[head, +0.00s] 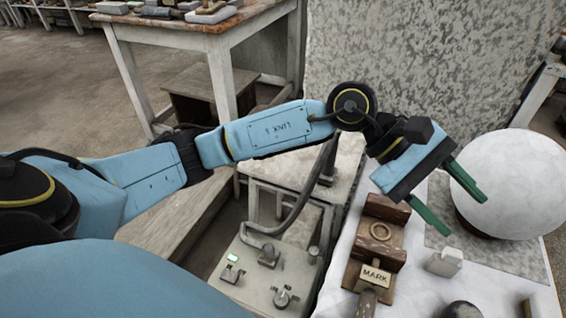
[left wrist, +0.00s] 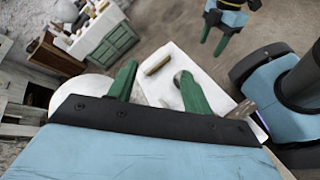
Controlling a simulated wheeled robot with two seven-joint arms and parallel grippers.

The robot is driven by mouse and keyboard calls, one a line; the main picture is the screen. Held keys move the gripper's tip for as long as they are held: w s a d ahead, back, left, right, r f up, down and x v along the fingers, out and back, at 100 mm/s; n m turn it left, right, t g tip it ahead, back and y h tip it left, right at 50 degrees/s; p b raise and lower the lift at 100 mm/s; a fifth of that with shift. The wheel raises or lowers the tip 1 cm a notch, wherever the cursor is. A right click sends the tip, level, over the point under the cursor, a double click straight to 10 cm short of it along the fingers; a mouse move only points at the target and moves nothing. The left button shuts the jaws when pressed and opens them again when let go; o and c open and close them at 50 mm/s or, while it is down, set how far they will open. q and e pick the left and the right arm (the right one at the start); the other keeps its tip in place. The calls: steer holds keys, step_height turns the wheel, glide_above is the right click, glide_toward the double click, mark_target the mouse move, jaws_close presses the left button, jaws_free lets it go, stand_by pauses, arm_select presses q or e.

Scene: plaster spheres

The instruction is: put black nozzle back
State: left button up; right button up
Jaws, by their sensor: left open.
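A dark upright piece (head: 328,168), possibly the black nozzle, stands on a pale table where a grey hose (head: 300,208) rises. I cannot tell whether it is the nozzle or its holder, and my left arm passes just above it. My left gripper (head: 465,214) is open and empty, with green fingers, beside a large white sphere (head: 515,185) and well right of the hose. Its fingers also show in the left wrist view (left wrist: 157,70).
The hose joins a grey box with knobs (head: 252,275). A brown wooden block (head: 383,212) with a ring and a MARK label (head: 375,276) lie below my left gripper, near a small white block (head: 444,262). A wooden table (head: 185,35) stands behind.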

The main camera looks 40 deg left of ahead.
arm_select(q)
step_height(320, 180, up, 9)
steer(key=s+n+t+h, duration=0.1)
steer(key=n+t+h, duration=0.65)
steer(key=n, duration=0.65)
steer(key=w+a+n+t+y, duration=0.25)
steer(key=n+t, duration=0.25)
steer(key=n, duration=0.3)
steer(key=w+a+n+t+y, duration=0.1)
steer(key=a+n+t, duration=0.2)
steer(key=n+t, duration=0.45)
steer(key=a+f+n+g+y, duration=0.1)
steer(key=a+f+n+y, duration=0.5)
steer(key=n, duration=0.4)
steer(key=a+f+n+g+y, duration=0.1)
steer(key=a+f+n+y, duration=0.3)
steer(key=f+n+y, duration=0.55)
steer(key=s+a+f+n+g, duration=0.4)
steer(key=s+f+n+g, duration=0.6)
steer(key=s+f, duration=0.5)
steer(key=shift+s+a+f+n+g, duration=0.2)
steer(key=shift+s+f+n+g, duration=0.25)
steer(key=shift+n, duration=0.45)
